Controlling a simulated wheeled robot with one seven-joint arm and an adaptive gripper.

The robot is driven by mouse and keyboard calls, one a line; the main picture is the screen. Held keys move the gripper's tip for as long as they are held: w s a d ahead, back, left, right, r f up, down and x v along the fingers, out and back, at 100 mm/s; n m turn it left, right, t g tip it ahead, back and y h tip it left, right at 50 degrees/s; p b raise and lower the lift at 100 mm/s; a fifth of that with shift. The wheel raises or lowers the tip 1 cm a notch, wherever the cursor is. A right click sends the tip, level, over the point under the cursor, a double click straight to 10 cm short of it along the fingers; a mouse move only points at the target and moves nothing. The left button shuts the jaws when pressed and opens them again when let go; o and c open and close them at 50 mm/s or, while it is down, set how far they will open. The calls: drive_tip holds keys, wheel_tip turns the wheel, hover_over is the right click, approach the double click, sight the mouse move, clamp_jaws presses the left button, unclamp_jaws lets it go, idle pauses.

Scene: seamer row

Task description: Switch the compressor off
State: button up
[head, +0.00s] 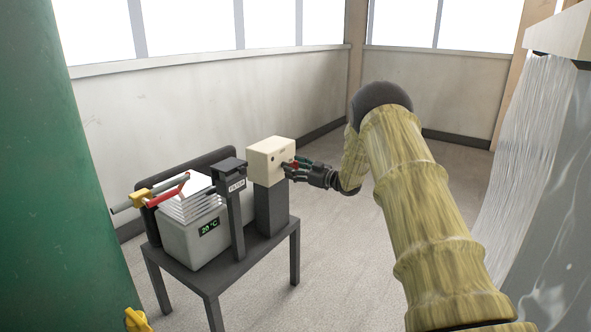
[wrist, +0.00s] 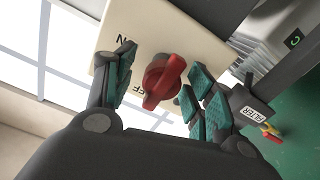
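The compressor's switch box is a cream box (head: 268,163) on a dark post on the small table. In the wrist view its cream face (wrist: 175,25) carries a red rotary knob (wrist: 163,80), with lettering that reads as ON and partly hidden OFF beside it. The knob's grip bar slants from upper right to lower left. My gripper (wrist: 162,76) is open, with its teal-padded fingers on either side of the knob. A gap shows on the left; the right finger is very close, and I cannot tell if it touches. In the head view my gripper (head: 290,170) is at the box's right face.
The dark table (head: 205,284) also holds a grey unit (head: 190,240) reading 20 °C, a dark post labelled FILTER (head: 236,186) and a red-handled bar (head: 168,188). A green column (head: 80,200) stands left. Floor right of the table is clear.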

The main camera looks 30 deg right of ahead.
drive_tip(key=v, duration=1.2)
drive_tip(key=shift+d+f, duration=0.1)
idle(0.4)
